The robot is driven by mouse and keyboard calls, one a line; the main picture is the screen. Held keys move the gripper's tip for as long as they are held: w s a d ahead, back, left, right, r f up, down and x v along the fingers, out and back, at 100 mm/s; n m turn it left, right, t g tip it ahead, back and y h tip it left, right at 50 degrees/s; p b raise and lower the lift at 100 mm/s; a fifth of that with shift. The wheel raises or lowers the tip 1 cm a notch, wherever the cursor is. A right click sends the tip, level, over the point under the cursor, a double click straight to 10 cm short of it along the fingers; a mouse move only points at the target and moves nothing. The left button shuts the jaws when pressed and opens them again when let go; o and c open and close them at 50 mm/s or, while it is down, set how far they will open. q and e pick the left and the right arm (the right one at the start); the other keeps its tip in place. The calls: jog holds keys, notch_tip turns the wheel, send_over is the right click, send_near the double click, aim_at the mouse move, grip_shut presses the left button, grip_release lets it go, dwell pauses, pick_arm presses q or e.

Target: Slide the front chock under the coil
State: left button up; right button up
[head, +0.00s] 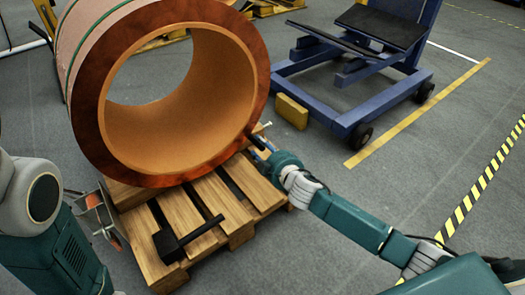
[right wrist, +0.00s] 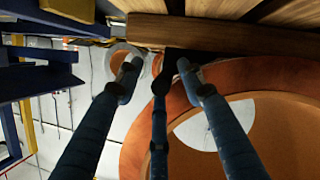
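The large copper coil (head: 262,75) lies on its side on a wooden pallet (head: 205,195), its bore facing me. A black chock with a long handle (head: 168,246) lies on the pallet's front slats, in front of the coil and apart from it. My right gripper (head: 262,145) is beside the coil's lower right edge, away from this chock. In the right wrist view its fingers (right wrist: 158,72) are spread, with the coil (right wrist: 135,150) close by. A dark shape beyond the fingertips there is unclear. My left arm shows at the left; its gripper cannot be made out.
A blue wheeled stand (head: 350,85) is behind on the right, with a yellow block (head: 291,111) by its foot. A grey and orange device (head: 95,205) is left of the pallet. Yellow lines mark the grey floor, which is open to the right.

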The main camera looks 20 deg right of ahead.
jog(key=shift+f, duration=0.1)
grip_shut()
jog(key=shift+o, duration=0.5)
grip_release()
jog(key=shift+s, duration=0.1)
jog(key=v, duration=1.2)
jog(key=shift+f, duration=0.1)
